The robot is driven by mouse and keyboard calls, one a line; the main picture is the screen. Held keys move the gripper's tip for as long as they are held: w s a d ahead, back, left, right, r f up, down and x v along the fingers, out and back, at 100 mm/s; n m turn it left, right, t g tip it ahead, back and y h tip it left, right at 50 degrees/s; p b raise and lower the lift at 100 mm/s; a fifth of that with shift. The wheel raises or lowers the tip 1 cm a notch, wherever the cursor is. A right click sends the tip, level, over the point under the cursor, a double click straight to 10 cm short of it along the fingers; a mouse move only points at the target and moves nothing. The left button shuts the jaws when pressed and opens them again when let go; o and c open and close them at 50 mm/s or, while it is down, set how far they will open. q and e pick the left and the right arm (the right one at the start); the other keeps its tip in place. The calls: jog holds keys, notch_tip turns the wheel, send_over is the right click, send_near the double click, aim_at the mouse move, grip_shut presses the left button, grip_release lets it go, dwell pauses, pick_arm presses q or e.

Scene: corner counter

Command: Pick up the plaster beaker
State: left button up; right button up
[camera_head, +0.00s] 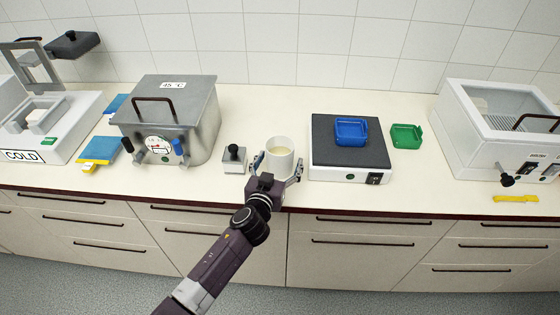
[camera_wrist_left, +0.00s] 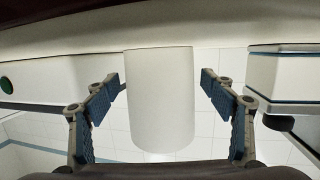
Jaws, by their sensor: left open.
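The plaster beaker (camera_head: 280,154) is a white cup with cream-coloured contents, standing upright on the counter in the head view. In the left wrist view the beaker (camera_wrist_left: 160,100) fills the middle, between the fingers. My left gripper (camera_head: 278,170) is open around the beaker's near side, one finger to each side. In the left wrist view the gripper (camera_wrist_left: 162,95) shows gaps between both blue-padded fingers and the beaker wall. The lower part of the beaker is partly hidden by the gripper in the head view. My right gripper is not in view.
Left of the beaker is a small grey block with a black knob (camera_head: 234,158), then a metal water bath (camera_head: 190,100). To the right is a flat dark-topped device (camera_head: 330,160) bearing a blue tray (camera_head: 351,132). A green tray (camera_head: 406,136) lies farther right.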

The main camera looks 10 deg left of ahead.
pick_arm(q)
jog(key=shift+w, duration=0.2)
jog(key=shift+c, duration=0.3)
jog(key=c, duration=1.5)
jog(key=shift+c, duration=0.2)
jog(key=shift+r, duration=0.2)
